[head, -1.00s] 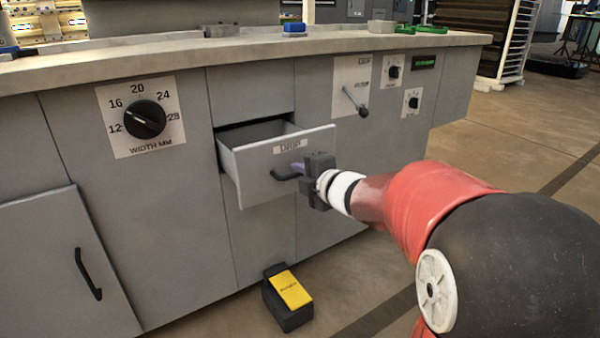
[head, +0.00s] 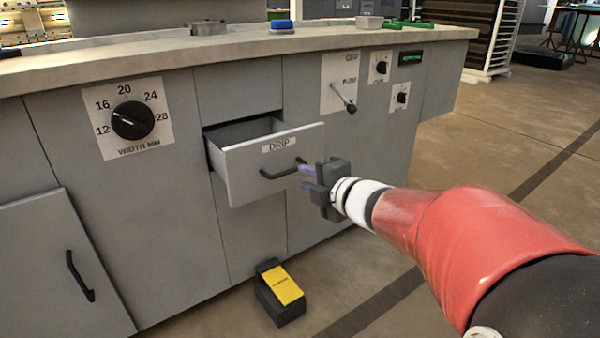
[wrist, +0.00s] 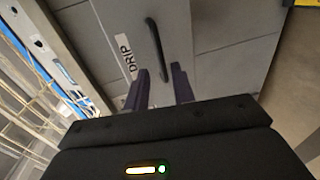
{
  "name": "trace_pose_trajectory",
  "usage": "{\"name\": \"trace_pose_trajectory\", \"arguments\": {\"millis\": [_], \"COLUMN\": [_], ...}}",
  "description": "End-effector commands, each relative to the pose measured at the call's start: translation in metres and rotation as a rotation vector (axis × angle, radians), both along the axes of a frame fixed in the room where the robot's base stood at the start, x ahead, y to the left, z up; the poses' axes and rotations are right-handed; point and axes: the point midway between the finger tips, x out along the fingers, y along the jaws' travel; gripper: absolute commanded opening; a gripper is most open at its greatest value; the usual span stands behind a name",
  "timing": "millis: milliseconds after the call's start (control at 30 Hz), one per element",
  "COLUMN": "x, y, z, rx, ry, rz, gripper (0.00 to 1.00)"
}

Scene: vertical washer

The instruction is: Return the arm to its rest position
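My gripper (head: 307,178) is in front of the open drawer marked DRIP (head: 262,165). Its two purple fingers stand apart with nothing between them. In the wrist view the fingers (wrist: 160,88) also show apart, with the dark drawer handle (wrist: 158,50) beyond their tips. In the head view the handle (head: 283,170) lies just left of the fingertips, and a small gap seems to separate them. The drawer is pulled out from the grey cabinet and looks empty where its inside shows.
The grey cabinet carries a width dial (head: 133,120), a lever (head: 345,98) and two small knobs. A black pedal with a yellow top (head: 284,285) stands on the floor below the drawer. Open floor lies to the right.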

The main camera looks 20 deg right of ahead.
Motion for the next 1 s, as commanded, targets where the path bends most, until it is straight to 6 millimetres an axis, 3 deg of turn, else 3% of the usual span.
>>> {"name": "trace_pose_trajectory", "arguments": {"millis": [467, 667, 800, 900, 1000], "x": [-0.002, -0.012, -0.044, -0.08, -0.123], "y": [-0.001, -0.017, -0.034, -0.036, -0.023], "z": [0.002, 0.035, 0.057, 0.056, 0.048], "rx": [0.004, 0.147, 0.412, 0.63, 0.839], "ry": [0.001, 0.046, 0.151, 0.271, 0.423], "rz": [-0.007, -0.228, -0.529, -0.73, -0.904], "gripper": [0.25, 0.25, 0.25, 0.25, 0.25]}}
